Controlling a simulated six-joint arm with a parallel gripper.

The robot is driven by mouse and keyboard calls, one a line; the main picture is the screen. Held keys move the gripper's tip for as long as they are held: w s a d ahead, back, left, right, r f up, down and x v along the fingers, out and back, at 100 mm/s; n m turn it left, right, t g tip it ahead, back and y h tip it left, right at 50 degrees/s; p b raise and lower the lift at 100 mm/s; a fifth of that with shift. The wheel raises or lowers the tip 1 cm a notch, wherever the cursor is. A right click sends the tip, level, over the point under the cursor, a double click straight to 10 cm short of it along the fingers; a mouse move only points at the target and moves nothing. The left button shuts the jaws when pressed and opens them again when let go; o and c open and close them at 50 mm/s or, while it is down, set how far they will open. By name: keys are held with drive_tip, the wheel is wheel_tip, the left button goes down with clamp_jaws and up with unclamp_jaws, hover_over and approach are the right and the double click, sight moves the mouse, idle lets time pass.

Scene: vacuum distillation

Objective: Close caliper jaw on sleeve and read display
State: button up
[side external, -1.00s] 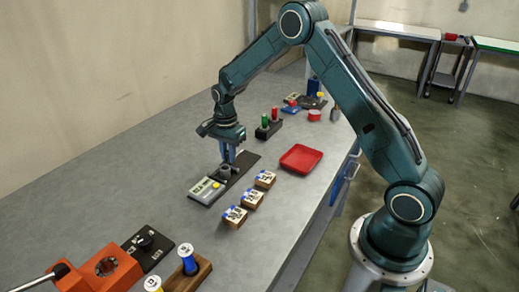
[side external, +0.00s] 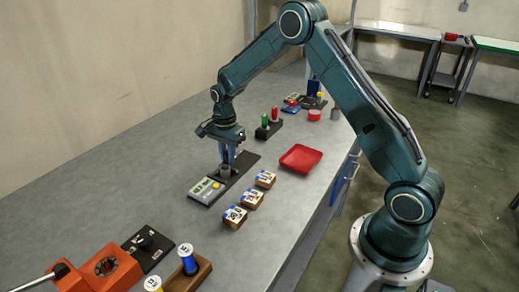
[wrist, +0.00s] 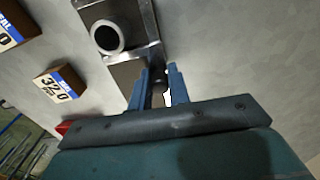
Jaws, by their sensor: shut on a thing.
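The caliper fixture is a long dark base (side external: 243,166) with a pale display unit (side external: 206,191) carrying a yellow button at its near end. The display digits are too small to read. The grey sleeve (side external: 225,171) stands upright on the base, and its open ring (wrist: 106,37) shows in the wrist view. My gripper (side external: 231,160) points down just beyond the sleeve. In the wrist view its blue fingers (wrist: 159,83) are shut on a small dark part, seemingly the caliper jaw (wrist: 158,87). Whether the jaw touches the sleeve cannot be told.
Several labelled brown blocks (side external: 251,199) sit right of the fixture, with a red tray (side external: 300,158) beyond. A rack with green and red items (side external: 268,127) stands farther back. An orange device (side external: 108,268) and a wooden spool holder (side external: 190,277) are at the front. The left bench is clear.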

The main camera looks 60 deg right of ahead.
drive_tip(key=shift+a, duration=1.15)
idle(0.7)
drive_tip(key=o, duration=0.8)
drive_tip(key=shift+o, duration=0.2)
drive_tip(key=shift+d, duration=0.1)
drive_tip(key=shift+r, duration=0.15)
drive_tip(key=shift+r, duration=3.35)
